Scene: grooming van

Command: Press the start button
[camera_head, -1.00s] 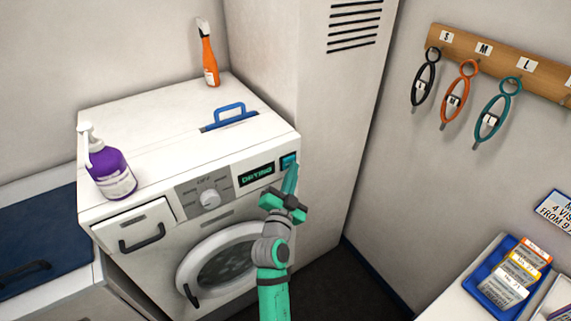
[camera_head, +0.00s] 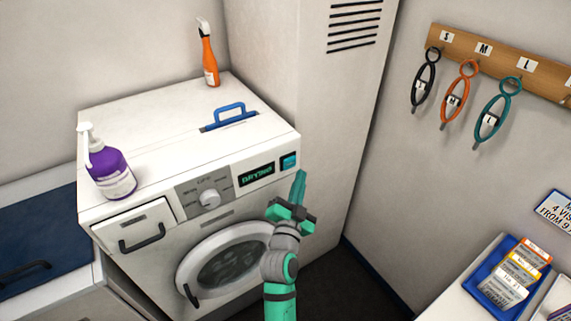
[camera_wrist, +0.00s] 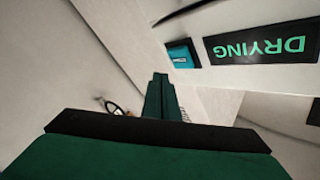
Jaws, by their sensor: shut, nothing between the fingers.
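The start button (camera_head: 289,161) is a blue-teal square in a dark frame at the right end of the machine's front panel. It also shows in the wrist view (camera_wrist: 181,56), left of the display. The display (camera_head: 256,174) reads "DRYING" in green; it appears upside down in the wrist view (camera_wrist: 255,46). The white washer-dryer (camera_head: 150,215) has a grey dial (camera_head: 208,198) and a round door (camera_head: 225,262). My green gripper (camera_head: 300,175) is shut and empty, its tips just below and right of the button in the head view, apart from it.
A purple pump bottle (camera_head: 108,172), an orange spray bottle (camera_head: 209,58) and a blue handle (camera_head: 230,117) are on top of the machine. A tall pale cabinet (camera_head: 325,110) stands close on the right. Coloured loops (camera_head: 460,88) hang on the right wall.

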